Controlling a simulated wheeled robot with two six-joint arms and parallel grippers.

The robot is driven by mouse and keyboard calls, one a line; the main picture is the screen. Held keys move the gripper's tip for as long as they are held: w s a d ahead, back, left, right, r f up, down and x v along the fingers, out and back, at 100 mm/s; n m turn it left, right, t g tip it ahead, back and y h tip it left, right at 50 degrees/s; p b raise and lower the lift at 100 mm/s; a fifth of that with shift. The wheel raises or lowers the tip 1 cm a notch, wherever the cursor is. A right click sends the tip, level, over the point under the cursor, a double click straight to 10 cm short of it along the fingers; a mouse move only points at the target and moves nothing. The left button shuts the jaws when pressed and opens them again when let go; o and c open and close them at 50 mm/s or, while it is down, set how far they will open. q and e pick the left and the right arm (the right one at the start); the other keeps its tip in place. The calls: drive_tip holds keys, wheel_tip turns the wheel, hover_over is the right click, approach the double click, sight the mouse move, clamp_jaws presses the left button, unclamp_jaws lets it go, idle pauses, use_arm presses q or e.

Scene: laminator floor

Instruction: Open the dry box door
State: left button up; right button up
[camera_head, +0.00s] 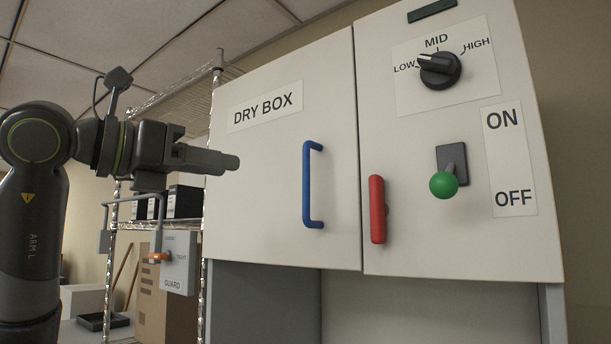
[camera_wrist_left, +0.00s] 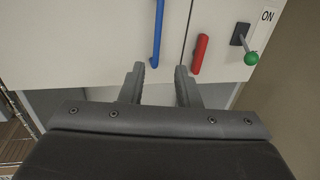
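The dry box door (camera_head: 270,205) is a pale panel labelled "DRY BOX" and looks closed. Its blue vertical bar handle (camera_head: 308,185) is on the door's right side. In the left wrist view the blue handle (camera_wrist_left: 157,35) runs down from the top edge, ahead of the fingers. My left gripper (camera_head: 230,162) is left of the blue handle in the head view, its fingers seen edge-on. The left wrist view shows the left gripper (camera_wrist_left: 160,70) open, with nothing between its two fingers. It does not touch the handle. My right gripper is not in view.
A red handle (camera_head: 377,209) sits on the panel right of the door. That panel also has a black dial (camera_head: 440,69) and a green-knobbed lever (camera_head: 443,185). A wire rack (camera_head: 205,120) and a guard plate (camera_head: 177,262) stand at the left.

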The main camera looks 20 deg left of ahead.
use_arm(q)
drive_tip(key=p, duration=0.7)
hover_over(306, 214)
drive_tip(key=shift+w+r, duration=0.15)
drive_tip(key=shift+w, duration=0.2)
drive_tip(key=shift+a, duration=0.1)
clamp_jaws()
